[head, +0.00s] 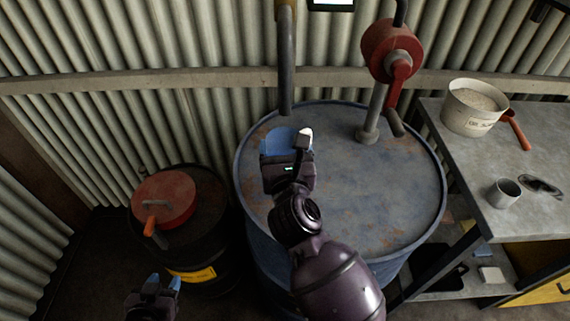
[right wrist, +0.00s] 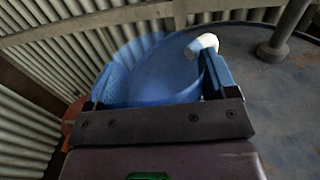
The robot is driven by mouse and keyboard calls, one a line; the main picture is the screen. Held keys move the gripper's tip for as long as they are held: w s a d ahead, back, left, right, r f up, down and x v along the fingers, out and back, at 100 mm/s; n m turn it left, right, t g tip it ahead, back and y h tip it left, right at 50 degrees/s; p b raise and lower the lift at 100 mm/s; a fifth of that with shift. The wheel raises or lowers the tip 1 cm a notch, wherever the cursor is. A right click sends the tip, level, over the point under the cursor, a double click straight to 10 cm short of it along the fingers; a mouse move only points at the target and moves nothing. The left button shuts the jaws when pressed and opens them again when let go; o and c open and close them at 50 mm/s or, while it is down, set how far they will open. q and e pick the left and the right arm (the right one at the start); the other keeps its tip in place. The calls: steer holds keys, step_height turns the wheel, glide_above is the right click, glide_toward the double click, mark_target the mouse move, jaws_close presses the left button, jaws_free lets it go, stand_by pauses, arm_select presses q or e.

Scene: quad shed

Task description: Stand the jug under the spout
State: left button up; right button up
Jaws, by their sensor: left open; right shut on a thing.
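A blue jug (head: 280,141) is in my right gripper (head: 290,155), over the left rear part of the blue drum's top (head: 350,200). The right wrist view shows the jug (right wrist: 155,75) between the two blue fingers. A white part (head: 304,139) shows at its right side; I cannot tell what it is. A grey downpipe (head: 286,70), which looks like the spout, ends just behind and above the jug in the head view. I cannot tell whether the jug touches the drum. My left gripper (head: 163,284) is open and empty at the lower left.
A red hand pump (head: 390,52) with a crank stands on the drum's right rear. The bench (head: 500,222) at right holds a white tub (head: 473,108) and a metal cup (head: 504,194). The drum's front top is clear.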

mark_target(284, 150)
step_height(284, 150, down, 4)
steer(key=shift+f+b, duration=0.1)
steer(key=shift+b, duration=0.4)
arm_select(q)
steer(key=shift+s+f, duration=0.1)
steer(key=shift+f, duration=0.65)
arm_select(e)
steer(key=shift+f, duration=0.15)
steer(key=o, duration=1.1)
arm_select(q)
steer(key=shift+s+f, duration=0.2)
steer(key=shift+s, duration=0.05)
